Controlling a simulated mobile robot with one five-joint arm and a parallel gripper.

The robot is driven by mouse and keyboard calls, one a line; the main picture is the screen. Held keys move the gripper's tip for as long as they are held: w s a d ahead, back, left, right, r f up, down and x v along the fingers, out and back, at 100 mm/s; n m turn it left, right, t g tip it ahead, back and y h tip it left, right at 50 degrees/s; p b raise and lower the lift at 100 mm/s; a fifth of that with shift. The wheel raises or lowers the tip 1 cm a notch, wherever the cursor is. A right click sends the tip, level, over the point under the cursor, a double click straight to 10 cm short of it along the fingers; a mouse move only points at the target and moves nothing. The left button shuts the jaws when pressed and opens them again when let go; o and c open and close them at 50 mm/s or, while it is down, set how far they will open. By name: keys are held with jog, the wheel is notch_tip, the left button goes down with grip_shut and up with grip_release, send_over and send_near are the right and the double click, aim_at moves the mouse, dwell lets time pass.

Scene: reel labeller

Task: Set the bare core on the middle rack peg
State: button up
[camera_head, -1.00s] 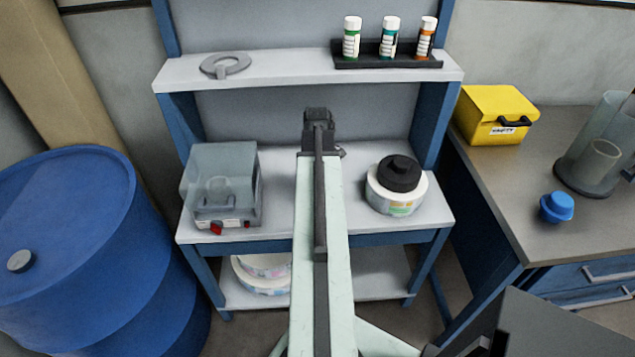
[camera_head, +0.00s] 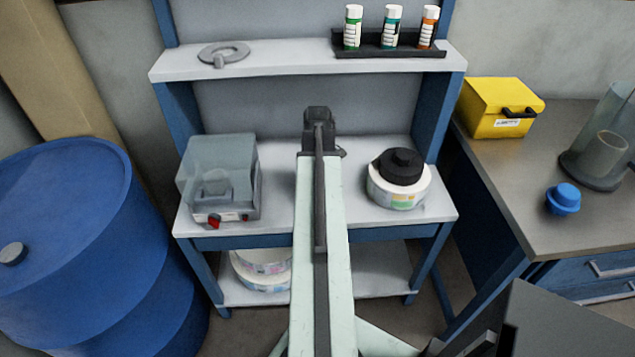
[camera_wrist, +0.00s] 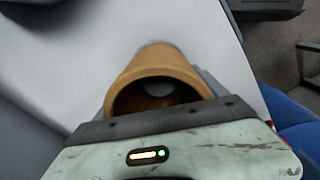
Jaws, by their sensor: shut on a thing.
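The bare core is a hollow brown tube (camera_wrist: 161,62) in the wrist view, with its open end towards the camera. My gripper (camera_wrist: 170,118) is shut on it, though the fingers are mostly hidden behind the dark edge of my wrist. A pale grey surface lies behind the core. In the head view my arm reaches forward over the middle shelf of the blue-framed unit, and its dark end, my gripper (camera_head: 319,122), hides the core. I cannot make out any rack peg in either view.
On the middle shelf (camera_head: 275,205) a clear-covered machine (camera_head: 222,180) stands left of my arm and a label reel with a black hub (camera_head: 400,180) right. A blue drum (camera_head: 75,230) stands left, a bench (camera_head: 560,220) right.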

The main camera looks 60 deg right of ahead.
jog(key=o, duration=1.3)
notch_tip(320, 180, up, 8)
jog(key=p, duration=0.8)
jog(key=shift+f, duration=0.1)
